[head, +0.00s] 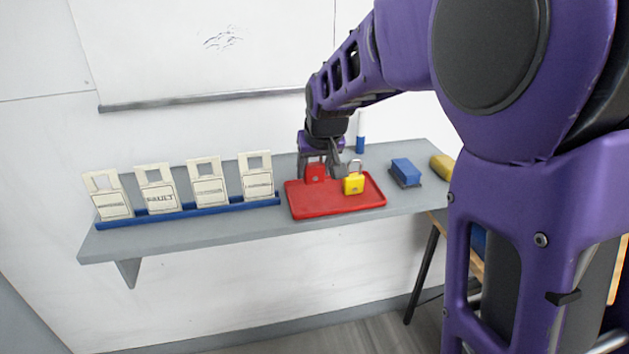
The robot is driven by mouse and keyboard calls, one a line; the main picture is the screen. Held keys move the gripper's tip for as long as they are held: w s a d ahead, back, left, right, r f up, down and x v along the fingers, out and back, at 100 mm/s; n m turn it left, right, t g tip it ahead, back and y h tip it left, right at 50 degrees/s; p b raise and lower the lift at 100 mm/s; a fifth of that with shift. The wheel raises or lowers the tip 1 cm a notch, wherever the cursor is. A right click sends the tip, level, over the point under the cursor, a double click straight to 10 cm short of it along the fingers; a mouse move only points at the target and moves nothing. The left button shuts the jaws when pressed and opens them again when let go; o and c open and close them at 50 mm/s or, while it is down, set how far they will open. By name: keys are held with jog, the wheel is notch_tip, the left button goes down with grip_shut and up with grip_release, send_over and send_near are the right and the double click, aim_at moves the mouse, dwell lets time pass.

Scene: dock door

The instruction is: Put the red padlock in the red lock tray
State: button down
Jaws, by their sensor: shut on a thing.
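The red padlock (315,174) is at the back left part of the red lock tray (310,208). My gripper (316,165) points down from above and is shut on the red padlock, covering its upper part. I cannot tell whether the padlock touches the tray floor or hangs just above it. A yellow padlock (354,184) stands upright in the tray, right of the red one, with its shackle up.
A grey shelf (190,237) carries the tray. Left of it, several cream tags (208,190) stand in a blue rack (155,219). Right of it are a blue eraser-like block (405,171), a blue-and-white marker-like item (360,139) and a yellow object (442,166).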

aim_at(315, 178)
jog(key=shift+f, duration=1.95)
jog(key=shift+f+b, duration=0.1)
jog(key=shift+b, duration=0.25)
jog(key=shift+c, duration=1)
grip_release()
jog(key=shift+s+r, duration=0.1)
jog(key=shift+r, duration=0.4)
jog(key=p+v, duration=0.1)
jog(key=v, duration=1)
jog(key=shift+p, duration=0.4)
jog(key=shift+s, duration=0.15)
